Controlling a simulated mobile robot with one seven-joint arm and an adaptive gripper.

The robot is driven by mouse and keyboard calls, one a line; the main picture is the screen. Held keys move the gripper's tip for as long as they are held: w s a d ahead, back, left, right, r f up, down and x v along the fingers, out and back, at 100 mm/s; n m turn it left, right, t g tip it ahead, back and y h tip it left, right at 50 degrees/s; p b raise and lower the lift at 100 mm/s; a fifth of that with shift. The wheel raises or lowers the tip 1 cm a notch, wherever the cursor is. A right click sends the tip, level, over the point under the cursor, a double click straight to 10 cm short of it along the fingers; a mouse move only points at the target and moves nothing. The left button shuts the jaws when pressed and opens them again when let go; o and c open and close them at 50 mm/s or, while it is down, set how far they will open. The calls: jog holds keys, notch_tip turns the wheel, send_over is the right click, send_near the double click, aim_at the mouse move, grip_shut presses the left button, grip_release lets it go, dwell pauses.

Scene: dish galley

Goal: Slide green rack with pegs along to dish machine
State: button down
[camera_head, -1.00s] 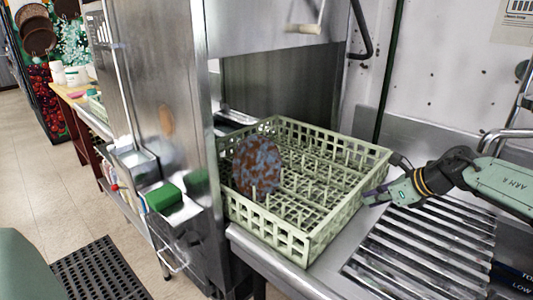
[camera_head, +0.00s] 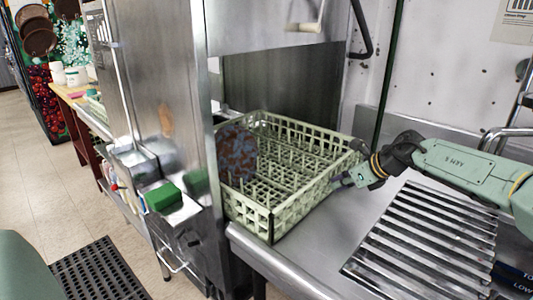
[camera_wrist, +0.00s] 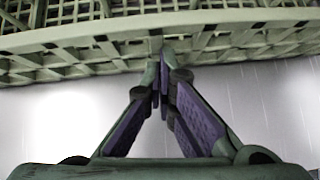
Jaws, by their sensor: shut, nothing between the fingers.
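The green rack with pegs (camera_head: 272,212) sits at the mouth of the dish machine (camera_head: 285,95), its left part inside the opening. A round brown and blue-grey plate (camera_head: 238,153) stands among the pegs. My gripper (camera_head: 337,183) is at the rack's right wall, with its arm reaching in from the right. In the wrist view, the shut, empty fingers (camera_wrist: 163,62) point at the rack's wall (camera_wrist: 250,35) and appear to touch it. The exact contact is hard to tell.
A slatted metal drain area (camera_head: 428,245) lies to the right on the steel counter (camera_head: 325,238). A green sponge (camera_head: 163,196) lies on a small ledge at the machine's left. A black floor mat (camera_head: 100,274) is at the lower left.

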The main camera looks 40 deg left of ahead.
jog(key=a, duration=2.2)
jog(key=shift+w+a+p, duration=0.15)
jog(key=shift+w+p, duration=0.15)
jog(key=shift+d+b, duration=0.75)
jog(key=shift+d, duration=2.75)
jog(key=shift+p+v, duration=0.85)
jog(key=shift+v, duration=1.6)
jog(key=shift+w+r+v, duration=0.1)
jog(key=shift+w+v, duration=0.05)
jog(key=shift+v, duration=0.95)
jog(key=shift+w+r+v, duration=0.1)
jog(key=shift+w+v, duration=0.05)
jog(key=shift+v, duration=0.95)
jog(key=shift+a, duration=0.15)
